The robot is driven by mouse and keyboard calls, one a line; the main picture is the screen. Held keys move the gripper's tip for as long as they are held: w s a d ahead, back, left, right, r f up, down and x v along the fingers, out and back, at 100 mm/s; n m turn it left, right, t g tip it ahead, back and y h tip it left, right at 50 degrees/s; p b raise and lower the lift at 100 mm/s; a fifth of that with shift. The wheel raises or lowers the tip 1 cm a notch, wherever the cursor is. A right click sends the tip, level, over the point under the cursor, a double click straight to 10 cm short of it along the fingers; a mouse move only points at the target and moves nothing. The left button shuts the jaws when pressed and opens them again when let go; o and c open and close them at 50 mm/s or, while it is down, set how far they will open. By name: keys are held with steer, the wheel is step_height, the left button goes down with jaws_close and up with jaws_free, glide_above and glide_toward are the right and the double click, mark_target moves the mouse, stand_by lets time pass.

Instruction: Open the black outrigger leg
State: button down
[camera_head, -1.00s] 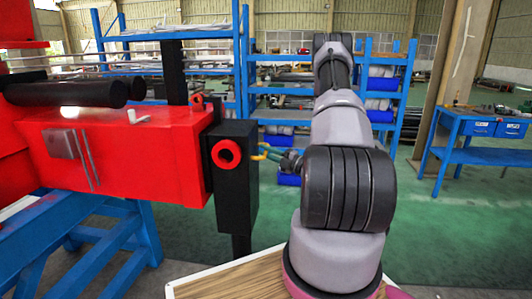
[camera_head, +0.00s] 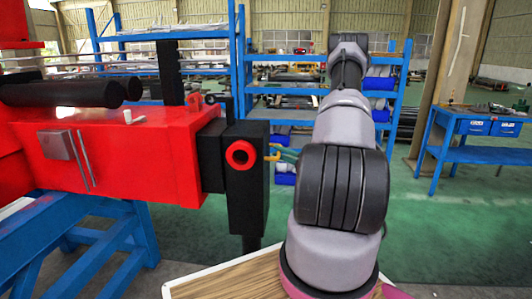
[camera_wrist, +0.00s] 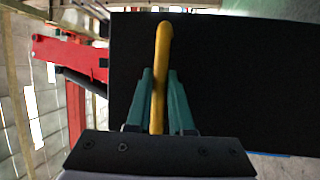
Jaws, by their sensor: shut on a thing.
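The black outrigger leg (camera_head: 247,195) stands upright at the right end of the red crane beam (camera_head: 150,160). A black inner section (camera_head: 211,155) shows between the beam and the leg. A red ring (camera_head: 239,155) is on the leg's front face. A yellow handle (camera_head: 274,153) sticks out from the leg's right side. In the wrist view, my gripper (camera_wrist: 160,80) has its green fingers on both sides of the yellow handle (camera_wrist: 163,50), shut on it. The black leg (camera_wrist: 230,80) fills much of that view. In the head view, my arm partly hides the gripper (camera_head: 285,155).
Blue trestles (camera_head: 90,235) carry the red beam on the left. Blue shelves (camera_head: 290,90) stand behind, and a blue workbench (camera_head: 470,140) is at the right. Green floor (camera_head: 440,220) is open to the right of the leg.

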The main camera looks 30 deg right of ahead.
steer(key=shift+s+d, duration=0.35)
steer(key=shift+d, duration=0.3)
steer(key=shift+r, duration=0.1)
steer(key=c, duration=0.8)
jaws_free()
steer(key=v, duration=1)
steer(key=shift+s+d, duration=0.2)
steer(key=shift+s, duration=0.1)
